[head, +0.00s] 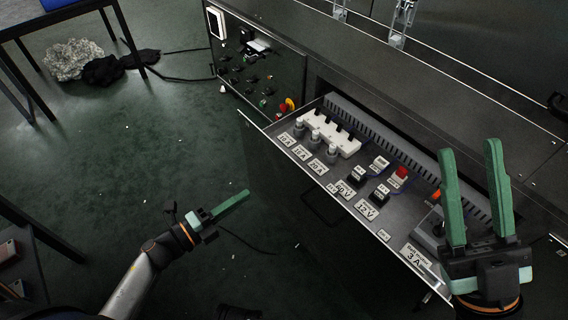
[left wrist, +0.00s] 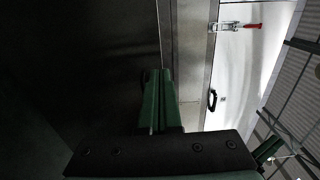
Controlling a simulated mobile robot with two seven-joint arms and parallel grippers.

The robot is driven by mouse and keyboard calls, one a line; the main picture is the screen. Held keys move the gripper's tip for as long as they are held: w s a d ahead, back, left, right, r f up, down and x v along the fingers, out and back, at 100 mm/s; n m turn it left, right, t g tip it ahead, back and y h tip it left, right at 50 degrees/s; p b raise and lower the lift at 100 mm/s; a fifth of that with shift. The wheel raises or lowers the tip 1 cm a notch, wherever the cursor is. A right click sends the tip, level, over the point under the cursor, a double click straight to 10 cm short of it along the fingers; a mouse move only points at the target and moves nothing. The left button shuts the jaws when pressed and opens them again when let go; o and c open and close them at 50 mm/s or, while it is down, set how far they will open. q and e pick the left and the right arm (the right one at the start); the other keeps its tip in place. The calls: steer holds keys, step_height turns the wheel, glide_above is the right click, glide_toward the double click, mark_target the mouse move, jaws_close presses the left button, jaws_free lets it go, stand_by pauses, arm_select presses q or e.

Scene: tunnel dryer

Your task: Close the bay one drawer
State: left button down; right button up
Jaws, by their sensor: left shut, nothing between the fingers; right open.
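A drawer (head: 376,234) stands pulled out of the dark cabinet, its front towards me. Labelled electrical parts lie inside it, and a dark bar handle (head: 318,207) shows on its front. My left gripper (head: 247,193) is shut and empty, in front of the drawer's left half and apart from it. Its closed green fingers (left wrist: 158,100) also show in the left wrist view. My right gripper (head: 478,160) is open and empty, fingers pointing up the picture over the drawer's right end. It hides part of that end; I cannot tell whether it touches.
A control panel (head: 250,70) with knobs and a red button is left of the drawer. A table (head: 60,12) stands at the upper left, near a pale heap (head: 75,60) and dark cloth. Thin cables lie on the green floor, which is mostly clear left of the drawer.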

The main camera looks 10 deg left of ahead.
mark_target(295, 163)
arm_select(q)
steer(key=b+x, duration=0.2)
steer(key=x, duration=1.1)
steer(key=shift+w+d+f+b, duration=0.1)
steer(key=shift+w+d+b, duration=0.1)
steer(key=shift+b, duration=0.2)
steer(key=shift+w+d, duration=0.15)
arm_select(e)
step_height(295, 163, down, 3)
steer(key=shift+a+f, duration=0.15)
steer(key=shift+f, duration=0.05)
steer(key=shift+w, duration=0.1)
